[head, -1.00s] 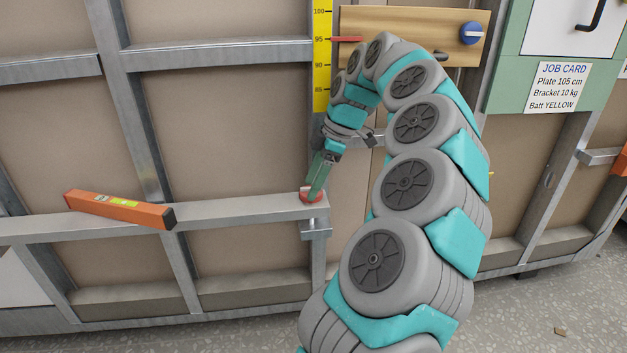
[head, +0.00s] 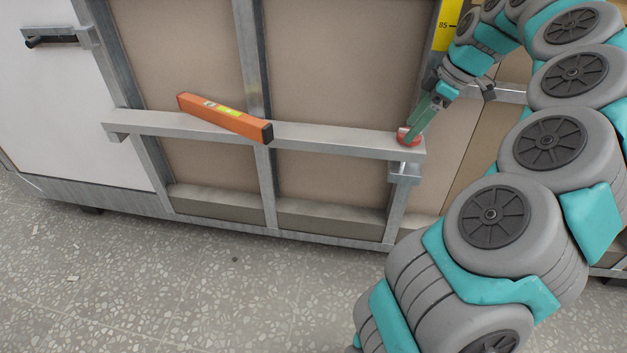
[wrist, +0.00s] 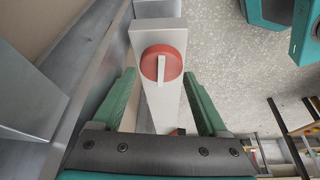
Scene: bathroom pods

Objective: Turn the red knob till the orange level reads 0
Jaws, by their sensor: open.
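The red knob (head: 408,137) sits on top of the right end of a grey metal rail (head: 330,139). In the wrist view the knob (wrist: 162,64) is a red disc with a pale bar across it. The orange level (head: 225,117) lies along the rail to the left, with a yellow-green window; its reading is too small to make out. My gripper (head: 422,120) comes down at the knob from the upper right. In the wrist view its green fingers (wrist: 163,100) are spread wide, one on each side of the rail end. Whether they touch the knob I cannot tell.
A bracket (head: 405,173) hangs under the rail's right end. Metal studs and brown panels stand behind the rail. A yellow scale (head: 447,28) is on the wall at upper right. A white door with a black handle (head: 55,40) is at left. The speckled floor in front is clear.

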